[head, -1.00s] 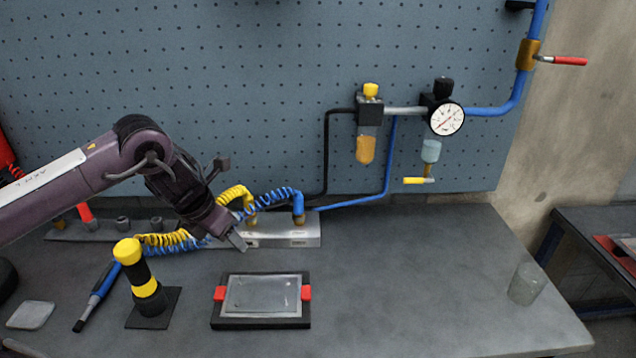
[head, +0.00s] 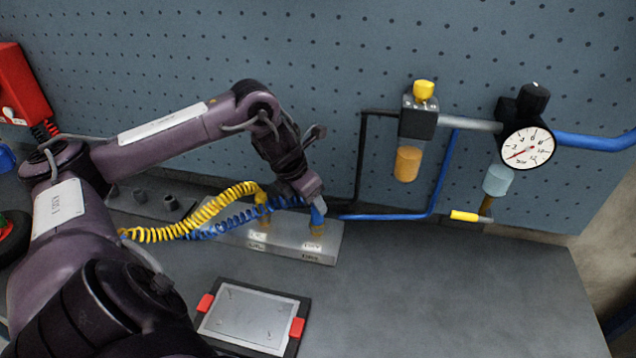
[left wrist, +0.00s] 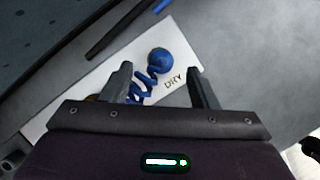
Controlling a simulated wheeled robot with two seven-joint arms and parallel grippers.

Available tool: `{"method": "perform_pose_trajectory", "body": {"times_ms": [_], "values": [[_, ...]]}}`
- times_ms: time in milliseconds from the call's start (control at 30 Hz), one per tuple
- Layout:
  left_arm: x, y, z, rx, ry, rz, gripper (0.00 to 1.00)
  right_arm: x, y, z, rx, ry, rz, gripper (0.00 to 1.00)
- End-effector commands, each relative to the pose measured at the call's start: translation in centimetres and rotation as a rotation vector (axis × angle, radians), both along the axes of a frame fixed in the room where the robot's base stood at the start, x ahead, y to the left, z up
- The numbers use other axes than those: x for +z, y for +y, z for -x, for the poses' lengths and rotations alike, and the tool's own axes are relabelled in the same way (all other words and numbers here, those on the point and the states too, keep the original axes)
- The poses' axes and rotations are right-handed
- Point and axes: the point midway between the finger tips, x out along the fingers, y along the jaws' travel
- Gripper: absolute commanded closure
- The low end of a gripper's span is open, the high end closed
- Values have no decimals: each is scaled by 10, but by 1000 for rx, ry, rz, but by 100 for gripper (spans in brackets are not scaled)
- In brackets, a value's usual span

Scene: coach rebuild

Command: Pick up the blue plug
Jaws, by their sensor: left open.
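The blue plug (left wrist: 160,61) shows as a round blue top between and just beyond the fingertips of my open left gripper (left wrist: 155,75) in the left wrist view. Its coiled blue hose runs back between the fingers. In the head view the plug (head: 318,215) stands upright in the right end of a pale metal block (head: 285,238). My left gripper (head: 312,192) comes down over it and hides its top. The lettering "DRY" shows on the block beside the plug in the wrist view. My right gripper is in neither view.
A yellow coiled hose (head: 195,215) runs to the left part of the block. A framed metal plate with red clips (head: 252,317) lies in front. A blue pipe (head: 385,217), a filter bowl (head: 407,163) and a gauge (head: 527,146) are on the pegboard. The bench's right side is clear.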

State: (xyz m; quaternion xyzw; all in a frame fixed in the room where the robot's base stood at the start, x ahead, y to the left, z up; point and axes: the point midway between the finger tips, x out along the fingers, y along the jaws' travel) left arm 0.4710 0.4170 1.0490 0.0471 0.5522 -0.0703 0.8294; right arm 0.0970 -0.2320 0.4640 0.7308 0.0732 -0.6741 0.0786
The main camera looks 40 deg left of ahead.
Motion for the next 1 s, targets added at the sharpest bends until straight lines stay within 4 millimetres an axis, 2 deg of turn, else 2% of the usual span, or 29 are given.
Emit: {"method": "perform_pose_trajectory", "body": {"times_ms": [33, 100, 233, 533, 900, 1000], "values": [[-3, -3, -3, 0, 3, 6, 46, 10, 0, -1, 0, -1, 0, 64], [-12, -5, -8, 0, 3, 6, 46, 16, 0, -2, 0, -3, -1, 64], [-29, -5, -14, 2, 2, 4, 46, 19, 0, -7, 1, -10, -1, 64], [-36, -4, -16, 0, 1, 0, 46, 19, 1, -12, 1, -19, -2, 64], [-35, -4, -16, 0, 0, 0, 95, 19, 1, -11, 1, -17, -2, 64], [-35, -4, -16, 0, -1, 0, 97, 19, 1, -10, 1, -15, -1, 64]]}}
